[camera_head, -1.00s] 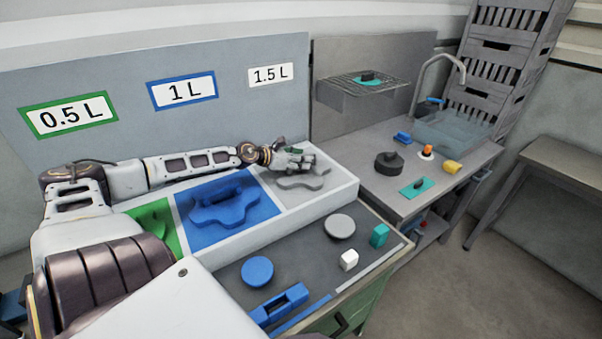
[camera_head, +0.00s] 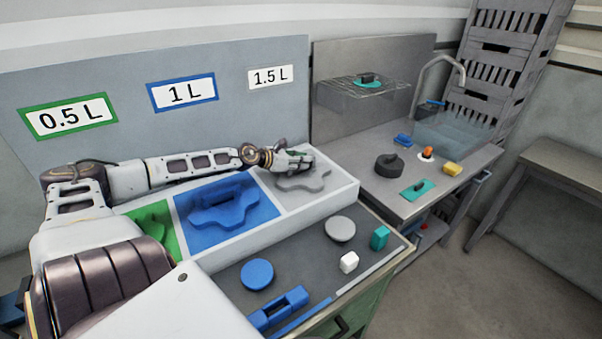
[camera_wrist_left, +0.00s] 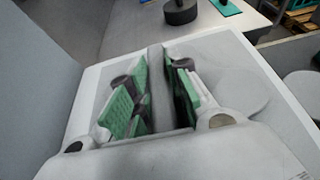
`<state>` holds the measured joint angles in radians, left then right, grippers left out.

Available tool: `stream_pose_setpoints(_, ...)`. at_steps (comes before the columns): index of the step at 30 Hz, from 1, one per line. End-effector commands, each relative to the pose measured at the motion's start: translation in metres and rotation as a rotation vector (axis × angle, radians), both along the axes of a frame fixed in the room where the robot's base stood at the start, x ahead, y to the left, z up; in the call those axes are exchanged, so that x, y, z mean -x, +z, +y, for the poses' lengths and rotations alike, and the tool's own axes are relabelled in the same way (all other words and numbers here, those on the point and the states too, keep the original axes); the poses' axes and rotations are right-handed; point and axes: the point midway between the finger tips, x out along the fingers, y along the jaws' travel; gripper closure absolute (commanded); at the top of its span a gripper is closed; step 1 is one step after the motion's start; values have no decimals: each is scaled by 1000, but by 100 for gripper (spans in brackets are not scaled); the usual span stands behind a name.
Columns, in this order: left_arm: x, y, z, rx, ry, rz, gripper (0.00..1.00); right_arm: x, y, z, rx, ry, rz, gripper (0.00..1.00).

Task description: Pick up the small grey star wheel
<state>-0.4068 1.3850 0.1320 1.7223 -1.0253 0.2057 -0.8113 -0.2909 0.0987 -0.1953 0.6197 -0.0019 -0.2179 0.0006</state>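The small grey star wheel (camera_head: 302,184) lies in the grey compartment of the white tray, under the 1.5 L sign. It has a wavy rim and a raised upright grip bar. My left gripper (camera_head: 296,163) is low over it and hides much of its middle. In the left wrist view, the green-padded fingers (camera_wrist_left: 158,88) stand on either side of the wheel's grey grip bar (camera_wrist_left: 157,75), with a dark gap showing on the right side. The wheel's pale rim (camera_wrist_left: 243,88) shows to the right. The fingers look open. My right gripper is not in view.
A blue star wheel (camera_head: 222,212) lies in the middle compartment and a green one (camera_head: 150,222) in the left one. A grey disc (camera_head: 340,229), blue disc (camera_head: 257,274), white block (camera_head: 349,262) and teal block (camera_head: 380,237) sit on the bench. The sign wall (camera_head: 220,115) stands close behind.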

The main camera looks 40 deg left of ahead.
Motion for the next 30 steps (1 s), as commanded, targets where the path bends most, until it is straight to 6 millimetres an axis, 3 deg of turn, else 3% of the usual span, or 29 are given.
stream_pose_setpoints(3, 0, 0, 0, 0, 0, 0, 100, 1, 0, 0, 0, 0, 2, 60)
stream_pose_setpoints(30, 0, 10, -3, -1, 0, -4, 100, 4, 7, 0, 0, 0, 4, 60)
